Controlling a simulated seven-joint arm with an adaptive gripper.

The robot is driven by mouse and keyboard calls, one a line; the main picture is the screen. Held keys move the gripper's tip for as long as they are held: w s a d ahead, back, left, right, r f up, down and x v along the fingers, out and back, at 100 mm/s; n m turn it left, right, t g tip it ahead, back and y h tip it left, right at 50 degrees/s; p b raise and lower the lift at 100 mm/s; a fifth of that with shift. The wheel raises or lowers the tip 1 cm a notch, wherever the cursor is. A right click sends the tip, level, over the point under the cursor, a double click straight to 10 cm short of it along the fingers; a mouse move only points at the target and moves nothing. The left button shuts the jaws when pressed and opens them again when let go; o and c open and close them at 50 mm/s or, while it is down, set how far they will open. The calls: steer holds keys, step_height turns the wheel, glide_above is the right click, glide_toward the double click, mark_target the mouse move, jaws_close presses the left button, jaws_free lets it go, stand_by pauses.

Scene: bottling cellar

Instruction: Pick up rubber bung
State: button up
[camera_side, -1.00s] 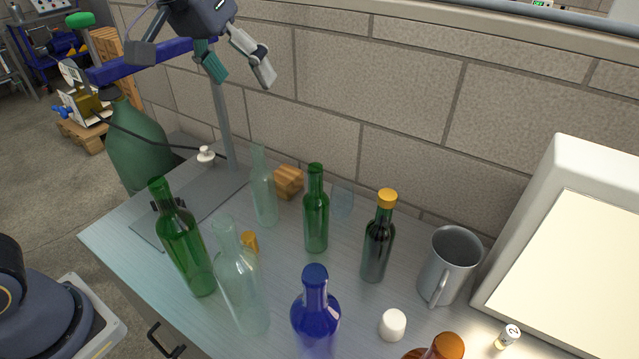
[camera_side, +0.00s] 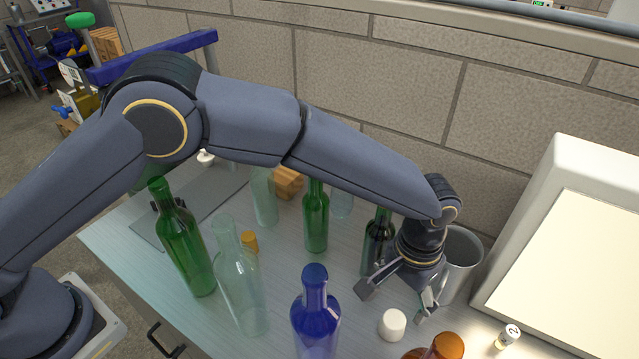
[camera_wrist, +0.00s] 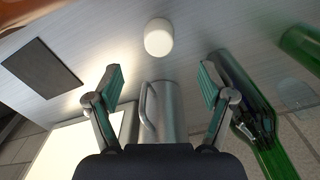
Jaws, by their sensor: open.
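The rubber bung, which I take to be the short white cylinder (camera_side: 392,325), stands on the bench in the side view. It also shows in the wrist view (camera_wrist: 158,40), at the top centre, beyond my fingertips. My gripper (camera_side: 394,302) points down with its fingers spread on either side, above and slightly behind the bung. In the wrist view my gripper (camera_wrist: 162,82) is open and nothing is between the fingertips at the bung's height. The bung is fully visible and not clearly touched.
A grey metal mug (camera_side: 462,268) stands close behind my gripper. A dark green bottle (camera_side: 377,240) is beside it, its top hidden by my arm. A blue bottle (camera_side: 315,318) and an amber bottle (camera_side: 446,347) stand nearby. A small white vial (camera_side: 508,336) is to the right, before a lit panel (camera_side: 575,290).

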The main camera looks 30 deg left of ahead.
mark_target(395, 319)
steer(key=f, duration=1)
steer(key=shift+w+d, duration=0.2)
steer(key=shift+c, duration=0.2)
steer(key=c, duration=1.3)
steer(key=shift+o, duration=0.2)
